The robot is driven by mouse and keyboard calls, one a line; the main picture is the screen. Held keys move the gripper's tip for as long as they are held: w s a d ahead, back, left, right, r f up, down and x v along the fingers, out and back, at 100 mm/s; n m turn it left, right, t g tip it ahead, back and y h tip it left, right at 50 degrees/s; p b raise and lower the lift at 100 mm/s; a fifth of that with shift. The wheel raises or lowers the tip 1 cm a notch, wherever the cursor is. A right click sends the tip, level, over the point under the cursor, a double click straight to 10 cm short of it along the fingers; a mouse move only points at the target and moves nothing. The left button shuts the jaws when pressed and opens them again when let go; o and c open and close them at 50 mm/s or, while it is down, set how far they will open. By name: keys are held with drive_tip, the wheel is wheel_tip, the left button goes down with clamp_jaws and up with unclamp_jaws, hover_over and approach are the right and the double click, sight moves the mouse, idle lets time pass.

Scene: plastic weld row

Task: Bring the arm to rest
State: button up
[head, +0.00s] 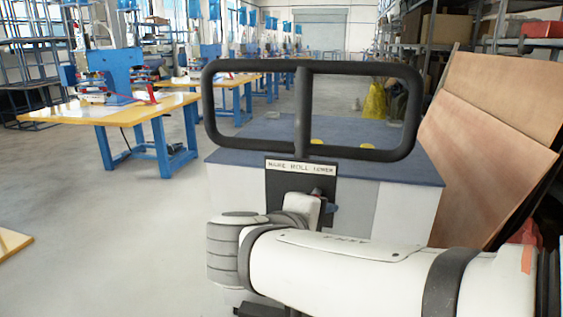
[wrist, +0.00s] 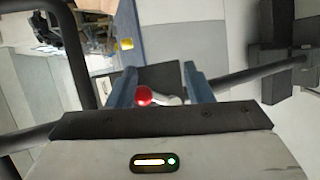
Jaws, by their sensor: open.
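My arm (head: 350,270) reaches in from the right in the head view, its wrist bent in front of a cabinet with a black double-loop frame. My gripper (wrist: 160,70) is open in the wrist view, its two blue-grey fingers well apart. A red ball knob (wrist: 144,96) on a pale lever (wrist: 168,100) shows at the gap between the fingers. I cannot tell whether it touches the left finger. In the head view, my arm mostly hides the gripper and the red knob is not visible.
The black frame (head: 303,110) stands close above my wrist, over a labelled plate (head: 300,167). The blue-topped cabinet (head: 400,170) is behind. Wooden boards (head: 495,140) lean at the right. A yellow table (head: 130,108) stands at the left; the floor (head: 110,230) before it is mostly clear.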

drive_tip(key=s+d+r+m+g+y+p, duration=0.5)
drive_tip(key=m+p, duration=0.6)
drive_tip(key=p, duration=0.8)
drive_tip(key=s+d+g+y, duration=0.2)
drive_tip(key=s+y, duration=0.1)
drive_tip(key=s, duration=0.1)
drive_tip(key=shift+s+g, duration=0.15)
drive_tip(key=shift+g, duration=0.25)
